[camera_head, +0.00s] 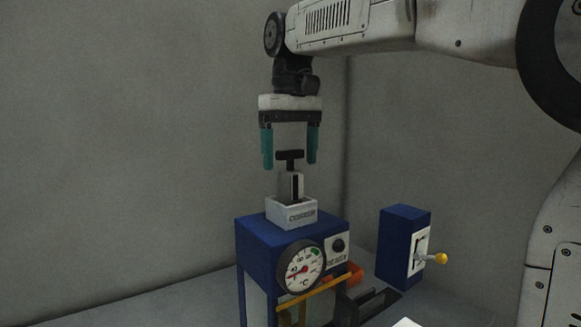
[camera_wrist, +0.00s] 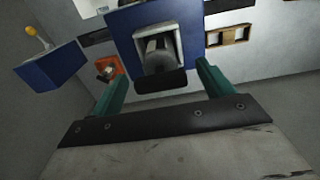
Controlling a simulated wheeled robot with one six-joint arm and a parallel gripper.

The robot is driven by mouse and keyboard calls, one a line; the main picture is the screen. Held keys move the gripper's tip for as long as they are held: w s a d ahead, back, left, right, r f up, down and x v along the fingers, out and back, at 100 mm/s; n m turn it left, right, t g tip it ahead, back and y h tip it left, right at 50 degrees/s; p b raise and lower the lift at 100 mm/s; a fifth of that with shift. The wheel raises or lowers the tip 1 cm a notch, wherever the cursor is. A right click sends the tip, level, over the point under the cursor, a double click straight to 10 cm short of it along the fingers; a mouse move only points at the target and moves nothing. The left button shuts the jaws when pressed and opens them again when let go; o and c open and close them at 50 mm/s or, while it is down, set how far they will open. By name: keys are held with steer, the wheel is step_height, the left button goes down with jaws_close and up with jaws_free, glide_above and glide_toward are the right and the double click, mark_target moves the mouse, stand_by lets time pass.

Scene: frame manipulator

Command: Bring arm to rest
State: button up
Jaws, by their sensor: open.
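My gripper (camera_head: 290,148) points straight down with its two teal fingers apart and nothing between them that I can see held. It hangs above a blue machine (camera_head: 256,246) with a round dial (camera_head: 301,267). A dark T-shaped handle (camera_head: 290,156) rises from a white box marked with lettering (camera_head: 292,213) on top of the machine. The handle's top sits at fingertip height, between the fingers in the head view. In the wrist view the dark handle bar (camera_wrist: 160,82) shows just beyond my open gripper (camera_wrist: 158,80). Whether a finger touches it I cannot tell.
A blue box (camera_head: 398,243) with a yellow-knobbed lever (camera_head: 440,258) stands to the right of the machine. An orange part (camera_head: 355,273) lies between them. Grey walls close in the back and left.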

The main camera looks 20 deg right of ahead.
step_height(320, 180, up, 4)
steer(key=shift+r, duration=0.25)
steer(key=s+d+f+m+t, duration=0.1)
steer(key=s+d+f+m, duration=0.1)
steer(key=s+f, duration=2.3)
step_height(320, 180, down, 3)
steer(key=shift+d+f, duration=0.2)
steer(key=shift+d, duration=0.3)
